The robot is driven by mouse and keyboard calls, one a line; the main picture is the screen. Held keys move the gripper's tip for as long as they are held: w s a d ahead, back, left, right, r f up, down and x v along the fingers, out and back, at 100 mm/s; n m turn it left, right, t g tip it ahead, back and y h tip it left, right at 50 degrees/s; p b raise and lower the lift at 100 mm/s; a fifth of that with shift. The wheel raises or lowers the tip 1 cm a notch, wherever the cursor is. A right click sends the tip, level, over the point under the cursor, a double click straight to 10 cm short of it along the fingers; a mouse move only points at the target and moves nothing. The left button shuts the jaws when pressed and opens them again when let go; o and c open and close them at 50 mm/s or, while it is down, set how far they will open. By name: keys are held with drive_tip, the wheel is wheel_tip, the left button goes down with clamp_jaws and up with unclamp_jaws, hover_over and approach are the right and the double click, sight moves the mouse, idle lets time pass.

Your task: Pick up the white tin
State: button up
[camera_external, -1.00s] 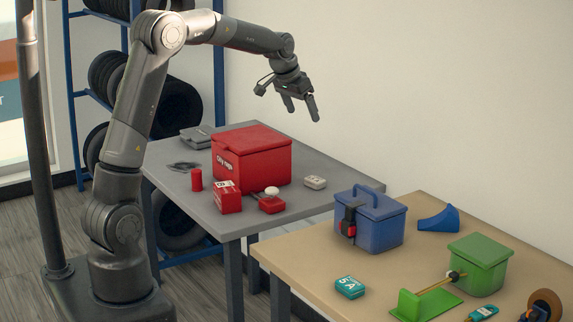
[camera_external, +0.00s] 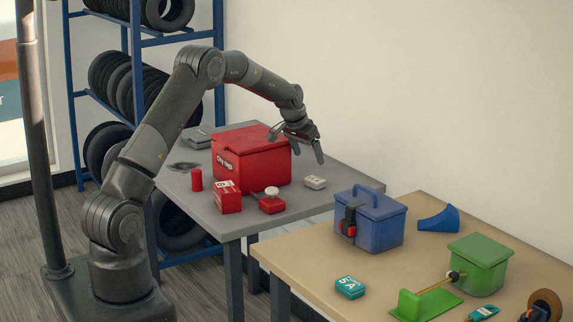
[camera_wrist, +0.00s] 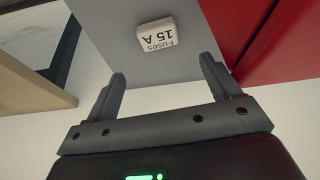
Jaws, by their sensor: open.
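The white tin (camera_external: 315,182) is a small flat box on the grey table, to the right of the red box. In the wrist view the white tin (camera_wrist: 157,36) carries the upside-down print "Fuses 15 A" and lies beyond the fingers, roughly between their lines. My gripper (camera_external: 304,152) is above the table by the red box's right side, higher than the tin and apart from it. In the wrist view my gripper (camera_wrist: 163,85) has its two fingers wide apart with nothing between them.
A red lidded box (camera_external: 252,160) stands close beside my gripper. A red cylinder (camera_external: 196,180), a red cube (camera_external: 228,197) and a red item with a white knob (camera_external: 271,202) lie in front. The blue box (camera_external: 369,220) is on the wooden table at right; the wall is behind.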

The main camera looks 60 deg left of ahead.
sight(315, 179)
drive_tip(key=shift+s+x, duration=0.1)
drive_tip(key=shift+x, duration=2.15)
drive_tip(key=shift+s+x, duration=0.15)
drive_tip(key=shift+x, duration=2.15)
drive_tip(key=shift+f, duration=0.1)
drive_tip(key=shift+c, duration=0.2)
drive_tip(key=c, duration=1)
